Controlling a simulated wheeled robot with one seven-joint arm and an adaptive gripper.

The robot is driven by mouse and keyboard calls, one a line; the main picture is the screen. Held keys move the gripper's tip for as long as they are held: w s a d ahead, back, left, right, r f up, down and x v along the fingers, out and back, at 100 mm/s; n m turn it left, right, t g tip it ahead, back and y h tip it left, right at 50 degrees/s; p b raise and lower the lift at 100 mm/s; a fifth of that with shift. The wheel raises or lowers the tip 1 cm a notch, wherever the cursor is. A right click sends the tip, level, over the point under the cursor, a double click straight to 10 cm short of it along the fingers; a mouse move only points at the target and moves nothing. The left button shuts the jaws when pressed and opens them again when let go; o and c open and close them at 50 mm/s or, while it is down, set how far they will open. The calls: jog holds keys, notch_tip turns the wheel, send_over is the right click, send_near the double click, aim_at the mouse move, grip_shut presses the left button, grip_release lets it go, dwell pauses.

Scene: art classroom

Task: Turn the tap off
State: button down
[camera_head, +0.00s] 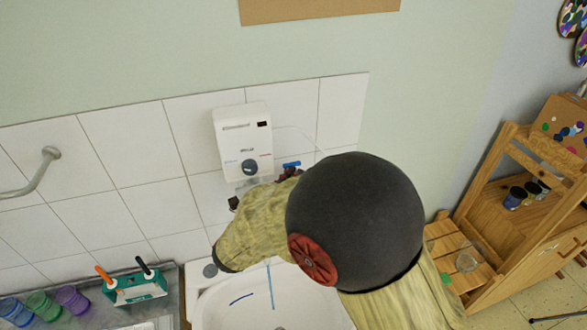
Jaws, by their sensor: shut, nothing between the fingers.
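A thin blue streak (270,286), which looks like running water, stands over the white basin (207,306). The tap's spout above it is hidden behind my arm. A small blue lever (291,164) with a dark red part (288,174) beneath it shows on the wall just above my arm; I cannot tell whether it belongs to the tap. My arm covers the middle of the picture, in front of the wall and the basin's back.
A white water heater (243,130) hangs on the tiled wall above the basin. At lower left are coloured cups (44,306) and a green holder (136,288) with tools. A wooden easel (510,200) and a wooden stool (460,262) stand at right. A grey rail (40,175) is at left.

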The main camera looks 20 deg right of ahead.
jog(key=shift+w+r+n+g+y+p, duration=0.5)
jog(key=shift+w+r+n+p, duration=0.25)
jog(key=shift+p, duration=3.05)
jog(key=shift+w+g+p, duration=0.25)
jog(key=shift+g+p, duration=0.05)
jog(key=shift+p, duration=0.6)
jog(key=shift+f, duration=0.1)
